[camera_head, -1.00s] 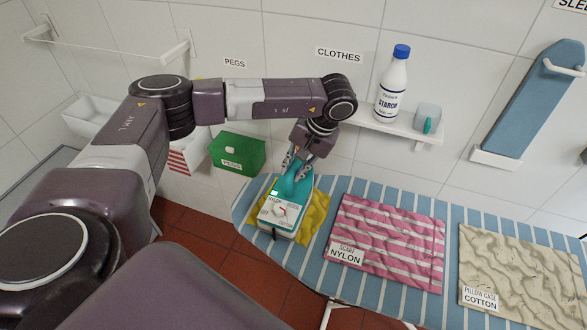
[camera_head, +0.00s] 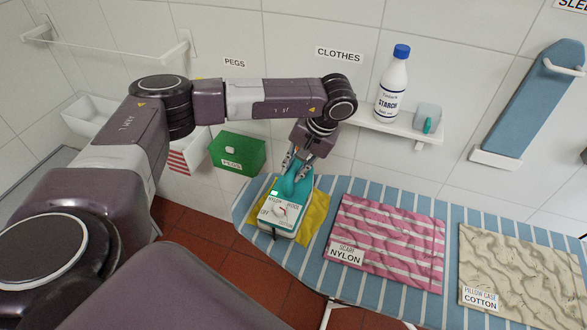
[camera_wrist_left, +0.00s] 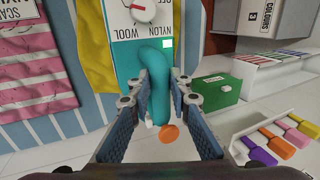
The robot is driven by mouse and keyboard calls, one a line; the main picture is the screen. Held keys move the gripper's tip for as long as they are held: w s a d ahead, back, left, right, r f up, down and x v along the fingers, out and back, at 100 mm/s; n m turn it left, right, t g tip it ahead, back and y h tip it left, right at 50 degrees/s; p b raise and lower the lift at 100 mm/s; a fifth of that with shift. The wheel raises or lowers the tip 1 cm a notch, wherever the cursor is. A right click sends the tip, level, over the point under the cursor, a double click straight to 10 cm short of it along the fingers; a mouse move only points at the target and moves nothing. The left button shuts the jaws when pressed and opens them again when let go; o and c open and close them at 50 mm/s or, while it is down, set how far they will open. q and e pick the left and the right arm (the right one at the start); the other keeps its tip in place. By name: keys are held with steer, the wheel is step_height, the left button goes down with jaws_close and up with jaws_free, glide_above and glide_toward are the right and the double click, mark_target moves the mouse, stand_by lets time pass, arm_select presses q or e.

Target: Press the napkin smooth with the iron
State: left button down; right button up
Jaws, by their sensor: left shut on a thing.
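The teal and white iron (camera_head: 279,212) stands on the yellow napkin (camera_head: 318,217) at the left end of the ironing board (camera_head: 338,286). Its dial faces up, with a small lit green light beside it. My left gripper (camera_head: 295,172) is shut around the teal handle (camera_wrist_left: 160,95), with a finger on each side in the wrist view (camera_wrist_left: 158,110). My right gripper is not in view.
A wrinkled pink striped scarf (camera_head: 385,240) marked nylon and a wrinkled beige pillow case (camera_head: 520,270) marked cotton lie to the right on the board. A green pegs box (camera_head: 238,152) is behind left. A starch bottle (camera_head: 392,90) stands on a wall shelf (camera_head: 385,126).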

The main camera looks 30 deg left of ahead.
arm_select(q)
steer(key=shift+r, duration=0.15)
steer(key=shift+w+r+p, duration=0.1)
steer(key=shift+r+p, duration=0.4)
steer(key=shift+r, duration=0.2)
steer(key=shift+r+p, duration=0.95)
steer(key=shift+r, duration=0.85)
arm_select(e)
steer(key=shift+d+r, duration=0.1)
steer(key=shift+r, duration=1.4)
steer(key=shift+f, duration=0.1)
